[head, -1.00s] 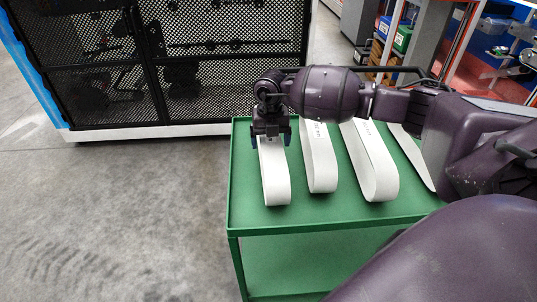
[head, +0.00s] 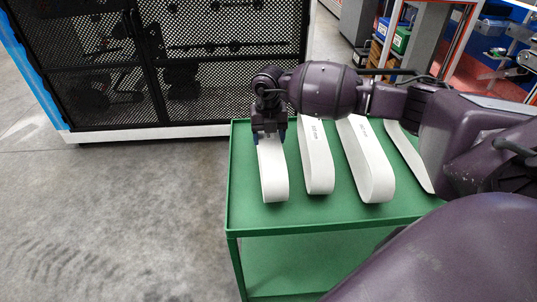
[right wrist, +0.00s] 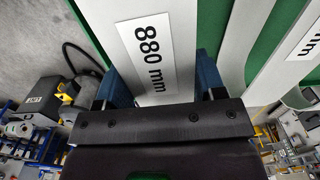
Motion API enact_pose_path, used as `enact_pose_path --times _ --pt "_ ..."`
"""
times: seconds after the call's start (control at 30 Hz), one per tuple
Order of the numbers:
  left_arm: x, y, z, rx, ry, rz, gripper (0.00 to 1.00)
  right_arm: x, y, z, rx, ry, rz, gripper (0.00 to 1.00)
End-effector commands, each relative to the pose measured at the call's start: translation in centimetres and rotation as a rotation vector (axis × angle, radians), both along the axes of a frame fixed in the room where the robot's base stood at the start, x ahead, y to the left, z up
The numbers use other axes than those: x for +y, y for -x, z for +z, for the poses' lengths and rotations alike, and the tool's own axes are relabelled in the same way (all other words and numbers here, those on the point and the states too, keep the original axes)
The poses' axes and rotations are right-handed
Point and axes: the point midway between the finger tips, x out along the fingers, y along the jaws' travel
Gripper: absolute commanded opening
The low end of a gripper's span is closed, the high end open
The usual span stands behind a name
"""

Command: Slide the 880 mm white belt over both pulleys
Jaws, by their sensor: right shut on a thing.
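The white belt marked "880 mm" (right wrist: 153,60) lies at the left end of the green cart in the head view, as the leftmost belt (head: 273,175). My right gripper (head: 269,134) is at its far end, above the cart top. In the right wrist view its blue fingers (right wrist: 160,85) stand on either side of the labelled belt, shut on it. My left gripper is not in view. No pulleys can be made out clearly.
The green cart (head: 250,217) also holds more white belts, including the second (head: 318,165) and the third (head: 367,165), to the right. A black mesh enclosure (head: 200,60) stands behind the cart. Shelves with bins are at the back right. The floor to the left is clear.

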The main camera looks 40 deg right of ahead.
Motion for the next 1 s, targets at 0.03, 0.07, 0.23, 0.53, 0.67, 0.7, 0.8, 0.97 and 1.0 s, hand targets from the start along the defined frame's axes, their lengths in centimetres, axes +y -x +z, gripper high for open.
enact_pose_path --times 0.03,0.07,0.23,0.53,0.67,0.7,0.8,0.97,1.0 --pt "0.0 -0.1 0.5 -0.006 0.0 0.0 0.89 0.0 0.0 0.7 -0.004 0.0 0.0 0.4" --pt "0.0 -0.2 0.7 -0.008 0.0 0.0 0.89 0.0 0.0 0.9 -0.004 0.0 0.0 0.4" --pt "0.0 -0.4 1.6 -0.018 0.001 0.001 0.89 0.0 0.0 2.0 -0.004 0.0 0.001 0.4" --pt "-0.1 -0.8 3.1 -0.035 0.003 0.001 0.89 0.0 0.0 3.8 -0.004 0.0 0.001 0.4" --pt "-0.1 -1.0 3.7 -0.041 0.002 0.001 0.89 0.0 0.0 4.7 -0.004 0.0 0.001 0.4" --pt "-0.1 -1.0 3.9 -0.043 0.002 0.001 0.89 0.0 0.0 4.9 -0.004 0.0 0.001 0.4" --pt "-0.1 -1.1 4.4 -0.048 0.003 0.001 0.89 0.0 0.0 5.6 -0.003 -0.001 0.001 0.4" --pt "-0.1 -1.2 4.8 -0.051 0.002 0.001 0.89 0.0 0.0 6.1 -0.001 0.0 0.0 0.4" --pt "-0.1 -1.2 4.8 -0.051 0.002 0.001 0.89 0.0 0.0 6.1 0.0 0.0 0.0 0.4"
